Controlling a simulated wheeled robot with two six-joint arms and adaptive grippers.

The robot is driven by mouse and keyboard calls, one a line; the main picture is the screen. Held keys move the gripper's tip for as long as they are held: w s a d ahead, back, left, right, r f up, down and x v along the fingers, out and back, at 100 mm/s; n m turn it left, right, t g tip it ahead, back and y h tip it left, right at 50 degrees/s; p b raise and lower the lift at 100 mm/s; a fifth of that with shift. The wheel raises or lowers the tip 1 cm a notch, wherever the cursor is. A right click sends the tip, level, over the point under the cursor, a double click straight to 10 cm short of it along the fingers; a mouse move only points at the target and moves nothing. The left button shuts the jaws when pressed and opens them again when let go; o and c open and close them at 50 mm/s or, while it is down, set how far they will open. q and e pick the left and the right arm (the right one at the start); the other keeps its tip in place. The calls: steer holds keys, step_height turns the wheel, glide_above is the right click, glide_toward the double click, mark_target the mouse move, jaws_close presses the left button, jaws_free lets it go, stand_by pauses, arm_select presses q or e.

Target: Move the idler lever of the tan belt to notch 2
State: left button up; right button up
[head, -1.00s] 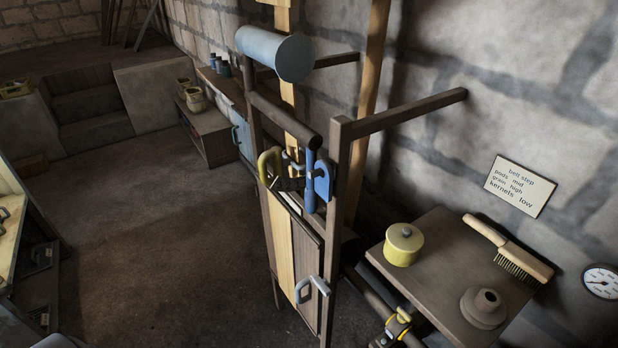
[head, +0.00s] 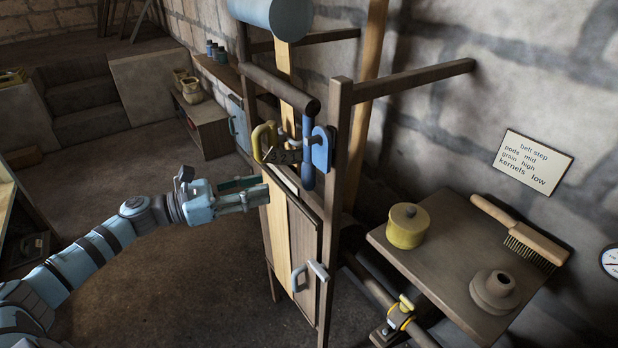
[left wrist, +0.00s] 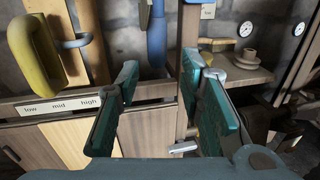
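The tan belt (head: 276,222) runs upright past a dark roller on the wooden frame. Beside it, a yellow loop handle (head: 262,142) stands at a dark plate (head: 284,156) with pale marks; one looks like a 2. The yellow handle also shows at upper left in the left wrist view (left wrist: 42,58). A blue upright bar with a blue plate (head: 322,150) is right of it. I cannot tell for certain which part is the idler lever or its notch. My left gripper (head: 254,192) is open and empty, below the yellow handle and apart from it. My right gripper is out of view.
A label strip (left wrist: 58,104) reads low, mid, high. A door with a pale handle (head: 298,279) is lower on the frame. A side table (head: 432,245) at right holds a yellow pot (head: 406,228), a brush (head: 520,230) and a grey fitting. The floor at left is open.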

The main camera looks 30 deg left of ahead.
mark_target(309, 173)
arm_select(q)
steer(key=p+x, duration=0.2)
steer(key=x, duration=0.9)
steer(key=shift+w+d+p, duration=0.15)
steer(key=shift+w+p, duration=0.25)
steer(key=shift+w+d, duration=0.3)
steer(key=shift+w, duration=0.1)
steer(key=shift+f, duration=0.1)
jaws_close()
